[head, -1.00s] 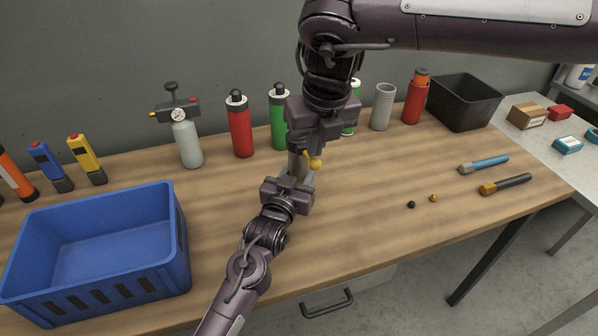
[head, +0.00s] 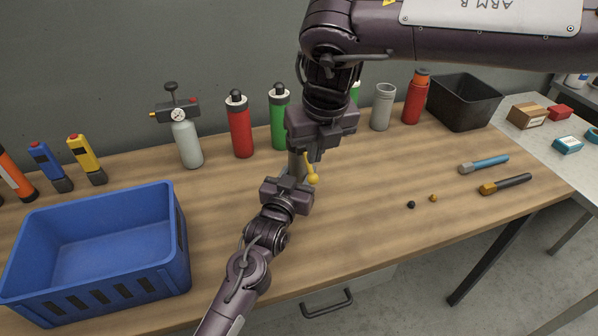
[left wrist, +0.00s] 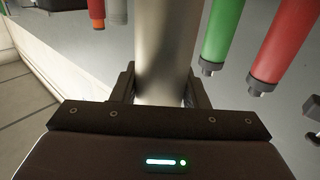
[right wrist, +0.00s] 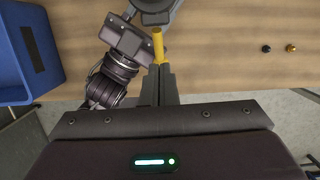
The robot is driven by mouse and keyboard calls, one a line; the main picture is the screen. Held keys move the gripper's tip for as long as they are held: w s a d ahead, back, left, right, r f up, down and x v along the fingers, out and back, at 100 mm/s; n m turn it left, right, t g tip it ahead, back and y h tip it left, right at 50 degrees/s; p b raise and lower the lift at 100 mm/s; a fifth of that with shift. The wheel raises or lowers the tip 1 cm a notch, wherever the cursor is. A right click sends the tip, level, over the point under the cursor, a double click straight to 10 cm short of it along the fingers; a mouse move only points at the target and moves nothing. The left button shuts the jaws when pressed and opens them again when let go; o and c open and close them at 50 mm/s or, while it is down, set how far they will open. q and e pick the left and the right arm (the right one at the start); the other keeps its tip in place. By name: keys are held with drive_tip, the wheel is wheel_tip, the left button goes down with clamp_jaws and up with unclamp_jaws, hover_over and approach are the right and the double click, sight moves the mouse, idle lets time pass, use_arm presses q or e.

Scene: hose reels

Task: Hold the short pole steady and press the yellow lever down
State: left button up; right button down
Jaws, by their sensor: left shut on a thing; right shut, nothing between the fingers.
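The short grey pole (head: 293,163) stands upright on the bench in the head view, partly hidden behind my grippers. My left gripper (head: 291,181) is shut around it; in the left wrist view the pole (left wrist: 163,50) runs between its fingers. The yellow lever (head: 311,170) hangs steeply downward beside the pole, its ball end lowest. My right gripper (head: 313,154) is shut and empty at the upper part of the lever. In the right wrist view its fingertips (right wrist: 160,69) are close to the lever (right wrist: 158,46); whether they touch is unclear.
A blue crate (head: 180,250) stands at the left front. A grey pressure bottle (head: 187,145), a red bottle (head: 240,130) and a green bottle (head: 279,120) stand behind. A black bin (head: 468,112) is at the back right.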

drive_tip(key=w+v, duration=0.1)
drive_tip(key=v, duration=0.7)
drive_tip(key=shift+w+a+r, duration=0.15)
drive_tip(key=shift+w+a, duration=0.2)
drive_tip(key=shift+w, duration=0.05)
drive_tip(key=shift+s, duration=0.1)
drive_tip(key=shift+s+d, duration=0.35)
drive_tip(key=shift+s, duration=0.6)
drive_tip(key=shift+s+d, duration=0.3)
drive_tip(key=shift+s, duration=0.6)
drive_tip(key=shift+s+d, duration=0.35)
drive_tip(key=shift+s, duration=0.6)
use_arm(q)
drive_tip(key=o, duration=1.3)
drive_tip(key=v, duration=1.2)
drive_tip(key=shift+f, duration=0.1)
